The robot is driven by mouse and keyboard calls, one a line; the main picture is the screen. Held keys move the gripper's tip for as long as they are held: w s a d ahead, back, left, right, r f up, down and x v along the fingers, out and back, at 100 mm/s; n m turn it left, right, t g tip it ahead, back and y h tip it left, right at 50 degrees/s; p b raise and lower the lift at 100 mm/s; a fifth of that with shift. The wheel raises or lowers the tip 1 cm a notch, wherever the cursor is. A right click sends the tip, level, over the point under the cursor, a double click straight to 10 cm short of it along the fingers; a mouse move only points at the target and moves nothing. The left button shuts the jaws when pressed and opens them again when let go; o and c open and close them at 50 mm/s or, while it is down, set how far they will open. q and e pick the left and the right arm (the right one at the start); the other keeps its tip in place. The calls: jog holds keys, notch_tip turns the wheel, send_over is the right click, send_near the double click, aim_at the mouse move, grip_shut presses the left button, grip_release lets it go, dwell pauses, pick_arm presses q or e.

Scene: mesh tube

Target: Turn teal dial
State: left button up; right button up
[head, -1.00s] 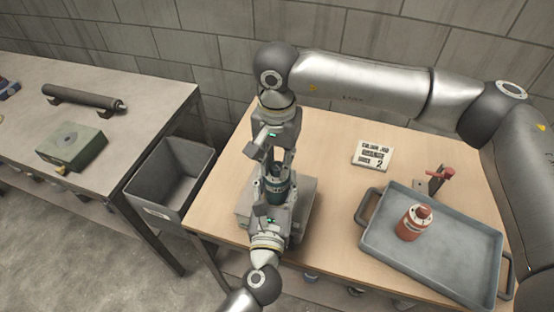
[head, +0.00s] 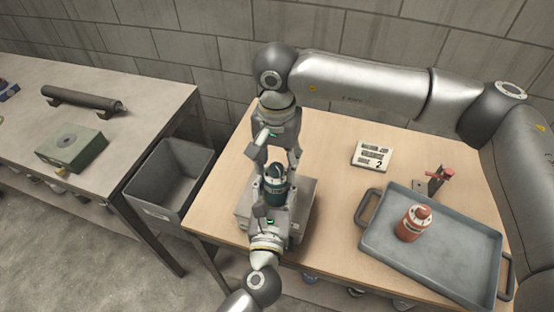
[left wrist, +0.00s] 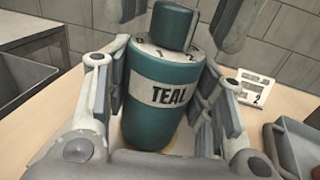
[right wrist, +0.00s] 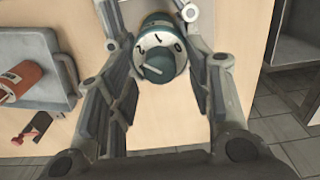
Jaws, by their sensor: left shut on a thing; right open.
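The teal canister (head: 274,192) stands upright on a grey block (head: 303,200); its label reads TEAL in the left wrist view (left wrist: 160,98). Its teal dial (right wrist: 158,64) sits on top, above a white ring marked 0, 1 and 2. A pale line shows on the dial's top; I cannot tell which number it points to. My left gripper (left wrist: 165,85) is shut on the canister's body from the near side. My right gripper (head: 278,163) comes from above, open, with its fingers spread on either side of the dial and apart from it.
A grey tray (head: 455,262) holds a red canister (head: 413,224); a small red-topped stand (head: 433,184) is behind. A grey bin (head: 165,180) and another table (head: 110,80) are left.

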aim_at(277, 165)
notch_tip(277, 165, up, 12)
dwell(0.6)
